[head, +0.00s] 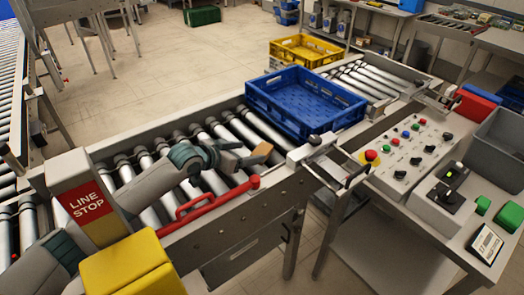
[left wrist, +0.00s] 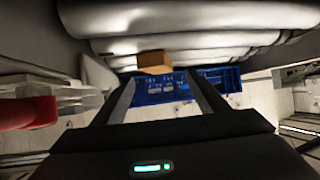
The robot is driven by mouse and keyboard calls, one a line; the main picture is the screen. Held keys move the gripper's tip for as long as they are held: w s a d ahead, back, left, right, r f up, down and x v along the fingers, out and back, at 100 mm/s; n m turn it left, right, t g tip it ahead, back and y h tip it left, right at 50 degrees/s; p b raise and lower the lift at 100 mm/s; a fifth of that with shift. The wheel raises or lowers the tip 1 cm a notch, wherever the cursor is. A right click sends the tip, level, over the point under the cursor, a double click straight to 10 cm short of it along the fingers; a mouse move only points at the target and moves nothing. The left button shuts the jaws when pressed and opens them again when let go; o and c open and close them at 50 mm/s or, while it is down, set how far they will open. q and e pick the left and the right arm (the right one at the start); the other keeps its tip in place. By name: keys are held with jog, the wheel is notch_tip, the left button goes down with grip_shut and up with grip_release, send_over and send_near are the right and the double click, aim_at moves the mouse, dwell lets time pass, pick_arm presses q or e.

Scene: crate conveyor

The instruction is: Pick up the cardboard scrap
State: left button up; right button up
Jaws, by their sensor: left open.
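The cardboard scrap (head: 262,152) is a small tan piece on the conveyor rollers, near the front rail and in front of the blue crate. In the left wrist view the scrap (left wrist: 155,62) shows just beyond the fingertips, about between them, against the grey rollers. My left gripper (head: 247,157) reaches over the rollers from the left, with its fingers directed at the scrap. In the left wrist view the left gripper (left wrist: 162,84) has its two fingers apart with nothing held between them. I cannot tell whether a finger touches the scrap. My right gripper is not in view.
The blue crate (head: 345,112) sits on the rollers behind the scrap. A red handle bar (head: 205,202) runs along the front rail near my left arm. A LINE STOP post (head: 85,203) stands at left. A control panel (head: 408,145) is at right; a yellow crate (head: 306,50) lies beyond.

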aim_at(261, 150)
pick_arm(q)
jog(key=shift+w+d+f, duration=0.15)
jog(key=shift+w, duration=0.05)
jog(key=shift+d, duration=0.1)
jog(key=shift+w+d+f+p, duration=0.1)
jog(key=shift+w+d+p, duration=0.15)
jog(key=shift+d+p, duration=0.15)
jog(key=p+x, duration=0.1)
jog(key=x, duration=0.1)
jog(key=shift+w+d+f, duration=0.15)
jog(key=shift+d, duration=0.1)
jog(key=shift+x, duration=0.8)
jog(key=shift+f, duration=0.1)
jog(key=shift+c, duration=0.7)
jog(key=shift+a, duration=0.1)
jog(key=c, duration=1.1)
